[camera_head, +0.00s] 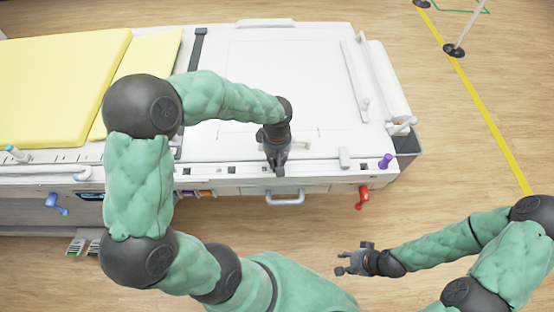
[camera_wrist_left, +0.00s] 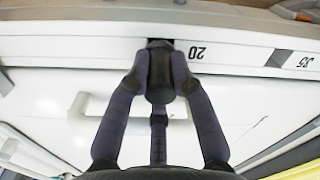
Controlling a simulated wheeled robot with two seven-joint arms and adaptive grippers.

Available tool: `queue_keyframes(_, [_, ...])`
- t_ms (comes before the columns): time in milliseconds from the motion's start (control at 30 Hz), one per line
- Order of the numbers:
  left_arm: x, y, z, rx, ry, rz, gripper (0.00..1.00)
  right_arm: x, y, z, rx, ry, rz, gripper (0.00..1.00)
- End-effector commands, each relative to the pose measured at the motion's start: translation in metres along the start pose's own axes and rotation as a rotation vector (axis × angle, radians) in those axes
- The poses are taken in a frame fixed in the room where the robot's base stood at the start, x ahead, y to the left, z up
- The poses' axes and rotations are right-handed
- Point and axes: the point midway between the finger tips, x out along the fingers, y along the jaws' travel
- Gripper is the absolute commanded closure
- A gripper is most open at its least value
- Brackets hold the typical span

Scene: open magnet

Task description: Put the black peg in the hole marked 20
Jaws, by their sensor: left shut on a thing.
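My left gripper (camera_head: 278,167) is over the front rail of the white table, its fingers pointing at the rail's front edge. In the left wrist view it is shut on the black peg (camera_wrist_left: 160,70), which sits between its dark fingers. The peg's far end meets a dark hole (camera_wrist_left: 154,42) in the white rail, just beside the printed mark 20 (camera_wrist_left: 197,52). I cannot tell how far the peg is in the hole, as the peg and fingers hide it. My right gripper (camera_head: 350,264) is open and empty, in front of the table over the floor.
A purple knob (camera_head: 385,161) and a red lever (camera_head: 362,196) are at the rail's right end. A white handle (camera_head: 285,199) is below the left gripper. Another dark hole (camera_wrist_left: 279,58) lies near mark 35. Yellow pads (camera_head: 60,85) cover the table's left. A blue lever (camera_head: 57,204) is at left.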

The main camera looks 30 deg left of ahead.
Motion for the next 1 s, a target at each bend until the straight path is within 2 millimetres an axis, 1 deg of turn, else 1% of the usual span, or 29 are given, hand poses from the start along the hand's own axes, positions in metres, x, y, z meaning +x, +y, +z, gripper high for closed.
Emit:
queue_keyframes(233, [0.0058, 0.0000, -0.0001, 0.000, 0.000, 0.000, 1.00, 0.0047, 0.0017, -0.0002, 0.000, 0.000, 0.000, 0.60])
queue_keyframes(533, [0.0057, 0.0001, -0.0001, 0.000, 0.000, 0.000, 1.00, 0.0046, 0.0017, -0.0002, 0.000, 0.000, 0.000, 0.60])
queue_keyframes(567, [0.0057, 0.0001, -0.0001, 0.000, 0.000, 0.000, 0.68, 0.0046, 0.0017, -0.0002, 0.000, 0.000, 0.000, 0.60])
queue_keyframes(600, [0.0057, 0.0001, -0.0001, 0.000, 0.000, 0.000, 0.57, 0.0046, 0.0017, -0.0002, 0.000, 0.000, 0.000, 0.60])
queue_keyframes(633, [0.0057, 0.0001, -0.0001, 0.000, 0.000, 0.000, 0.49, 0.0046, 0.0017, -0.0002, 0.000, 0.000, 0.000, 0.60])
queue_keyframes(1000, [0.0038, 0.0003, -0.0002, 0.000, 0.001, 0.001, 0.49, 0.0047, 0.0017, -0.0003, 0.000, 0.000, 0.000, 0.60])
